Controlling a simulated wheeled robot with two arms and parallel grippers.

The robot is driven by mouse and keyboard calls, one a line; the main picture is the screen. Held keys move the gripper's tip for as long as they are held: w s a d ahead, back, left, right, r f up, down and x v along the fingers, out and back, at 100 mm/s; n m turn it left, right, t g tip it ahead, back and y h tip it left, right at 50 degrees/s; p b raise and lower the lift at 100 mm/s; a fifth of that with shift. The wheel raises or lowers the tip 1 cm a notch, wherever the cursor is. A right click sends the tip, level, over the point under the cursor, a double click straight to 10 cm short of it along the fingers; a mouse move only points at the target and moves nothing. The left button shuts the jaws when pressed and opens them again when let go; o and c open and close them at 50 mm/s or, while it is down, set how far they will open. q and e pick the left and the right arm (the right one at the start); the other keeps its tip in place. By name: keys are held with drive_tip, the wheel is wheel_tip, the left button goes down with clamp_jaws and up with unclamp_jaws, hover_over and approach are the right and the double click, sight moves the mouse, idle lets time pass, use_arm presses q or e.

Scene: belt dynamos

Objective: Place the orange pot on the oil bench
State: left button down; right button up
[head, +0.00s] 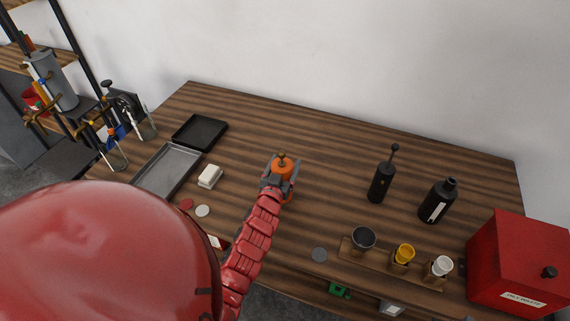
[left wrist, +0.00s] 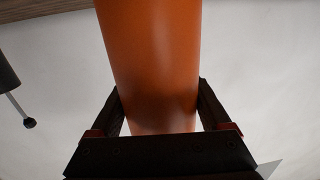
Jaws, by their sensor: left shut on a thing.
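The orange pot (head: 283,167) has a dark knobbed top and is upright over the middle of the brown striped wooden bench (head: 330,145). My left gripper (head: 279,181) is shut around its sides. In the left wrist view the orange pot (left wrist: 152,60) fills the middle, with one dark finger of my left gripper (left wrist: 160,95) on each side. The gripper and arm hide the pot's lower part in the head view, so I cannot tell whether its base touches the bench. My right gripper is not in view.
Trays (head: 168,172) and a white block (head: 210,176) lie left of the pot. A black plunger bottle (head: 381,182) and labelled black bottle (head: 436,203) stand right. A wooden cup holder (head: 373,263) and red box (head: 515,262) are at front right. Bench behind the pot is clear.

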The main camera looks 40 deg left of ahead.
use_arm(q)
drive_tip(key=shift+f, duration=0.75)
unclamp_jaws()
